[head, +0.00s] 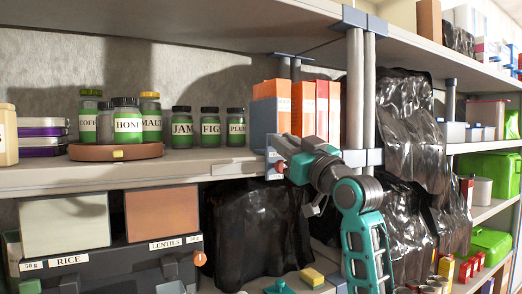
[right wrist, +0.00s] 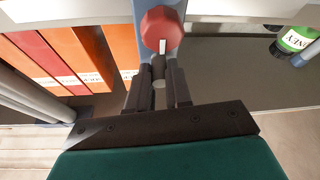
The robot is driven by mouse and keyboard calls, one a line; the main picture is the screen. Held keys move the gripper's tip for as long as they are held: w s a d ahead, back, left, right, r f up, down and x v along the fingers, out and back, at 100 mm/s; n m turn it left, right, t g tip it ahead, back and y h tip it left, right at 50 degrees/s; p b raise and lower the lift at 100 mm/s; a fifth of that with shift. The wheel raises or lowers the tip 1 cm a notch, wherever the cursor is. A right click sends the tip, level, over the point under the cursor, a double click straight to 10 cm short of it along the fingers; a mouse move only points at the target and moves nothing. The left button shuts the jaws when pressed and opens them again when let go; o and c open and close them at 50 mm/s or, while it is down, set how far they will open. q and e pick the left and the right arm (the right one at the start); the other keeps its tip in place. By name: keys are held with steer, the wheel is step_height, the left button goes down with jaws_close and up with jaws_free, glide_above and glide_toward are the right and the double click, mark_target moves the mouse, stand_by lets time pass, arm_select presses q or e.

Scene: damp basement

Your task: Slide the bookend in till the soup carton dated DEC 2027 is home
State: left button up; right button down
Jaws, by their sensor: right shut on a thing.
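The blue-grey bookend (head: 271,154) stands at the left end of the orange and red soup cartons (head: 307,108) on the middle shelf. In the right wrist view the bookend (right wrist: 124,38) is upright, with a red knob (right wrist: 162,29) on it. My right gripper (head: 283,167) is at the shelf's front edge. Its fingers (right wrist: 159,90) are shut on the bookend's grey grip below the knob. The cartons (right wrist: 55,62) show beside the bookend in the wrist view. Their printed dates are too small to read, and I cannot tell whether the bookend touches the nearest one. My left gripper is not in view.
Grey posts (head: 355,90) stand right of the cartons. Black plastic sheeting (head: 258,228) hangs below the shelf.

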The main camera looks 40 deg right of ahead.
steer(key=d, duration=0.3)
steer(key=shift+s+f, duration=0.15)
steer(key=shift+s, duration=0.1)
steer(key=c, duration=1.1)
jaws_free()
steer(key=shift+o, duration=0.2)
steer(key=shift+s, duration=0.1)
steer(key=b+v, duration=0.4)
steer(key=v, duration=0.8)
steer(key=shift+s, duration=0.4)
